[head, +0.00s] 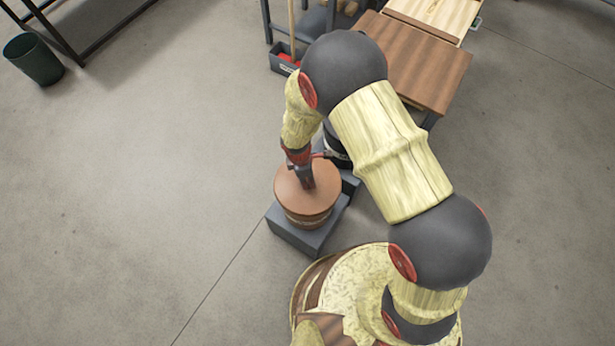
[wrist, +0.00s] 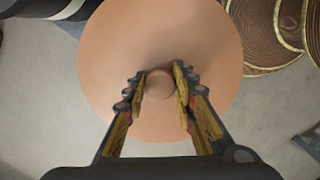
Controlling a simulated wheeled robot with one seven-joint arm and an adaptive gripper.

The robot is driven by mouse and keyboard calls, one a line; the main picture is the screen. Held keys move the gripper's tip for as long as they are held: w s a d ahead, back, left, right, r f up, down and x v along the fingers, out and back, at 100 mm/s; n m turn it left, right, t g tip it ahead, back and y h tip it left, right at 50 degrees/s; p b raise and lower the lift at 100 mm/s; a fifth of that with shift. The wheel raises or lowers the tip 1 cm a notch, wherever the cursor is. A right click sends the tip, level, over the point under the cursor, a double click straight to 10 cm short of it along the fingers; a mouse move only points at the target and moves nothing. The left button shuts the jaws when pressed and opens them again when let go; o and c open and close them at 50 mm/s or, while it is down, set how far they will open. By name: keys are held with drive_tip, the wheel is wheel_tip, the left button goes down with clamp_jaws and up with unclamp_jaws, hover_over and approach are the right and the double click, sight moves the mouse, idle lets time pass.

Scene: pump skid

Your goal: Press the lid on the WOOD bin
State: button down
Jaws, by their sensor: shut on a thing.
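A round tan-orange lid (head: 290,188) sits over the top of a brown bin (head: 309,222) in the head view. No label on this bin can be read. Whether the lid's rim is fully seated cannot be told. The lid (wrist: 110,60) fills the middle of the wrist view, with a small round knob (wrist: 159,84) at its centre. My gripper (head: 307,184) points down at the lid from above. In the wrist view its fingers (wrist: 161,80) are on both sides of the knob, shut on it.
The bin stands on a low grey plinth (head: 300,236). A dark container (head: 336,152) stands just behind it, partly hidden by my arm. A brown-topped table (head: 425,70) is at the back right. A dark green bucket (head: 33,60) is far left.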

drive_tip(key=c, duration=1.4)
unclamp_jaws()
drive_tip(key=o, duration=0.4)
drive_tip(key=shift+o, duration=0.5)
drive_tip(key=shift+r+p, duration=3.1)
drive_tip(key=shift+r, duration=0.45)
drive_tip(key=c, duration=0.3)
